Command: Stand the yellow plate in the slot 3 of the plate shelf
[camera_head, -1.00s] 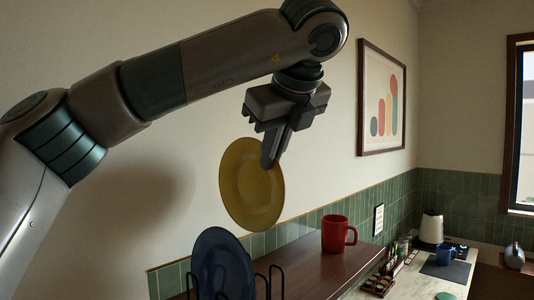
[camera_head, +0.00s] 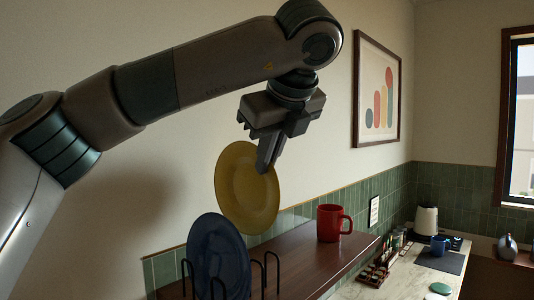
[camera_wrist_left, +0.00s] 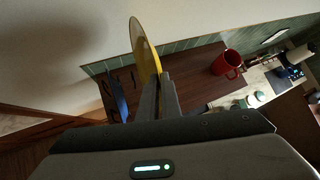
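The yellow plate (camera_head: 243,193) hangs upright in the air, held near its upper right rim by my left gripper (camera_head: 268,160), which is shut on it. In the left wrist view the plate (camera_wrist_left: 145,50) shows nearly edge-on between the fingers (camera_wrist_left: 160,85). The plate shelf (camera_head: 267,272) is a black wire rack on the brown wooden ledge, below the yellow plate. A dark blue plate (camera_head: 218,258) stands in the rack at its left. Slot numbers cannot be read. My right gripper is not in view.
A red mug (camera_head: 329,222) stands on the wooden ledge (camera_head: 305,252), right of the rack; it also shows in the left wrist view (camera_wrist_left: 228,63). A green-tiled wall runs behind. Farther right are a counter (camera_head: 408,277), a kettle and a blue cup.

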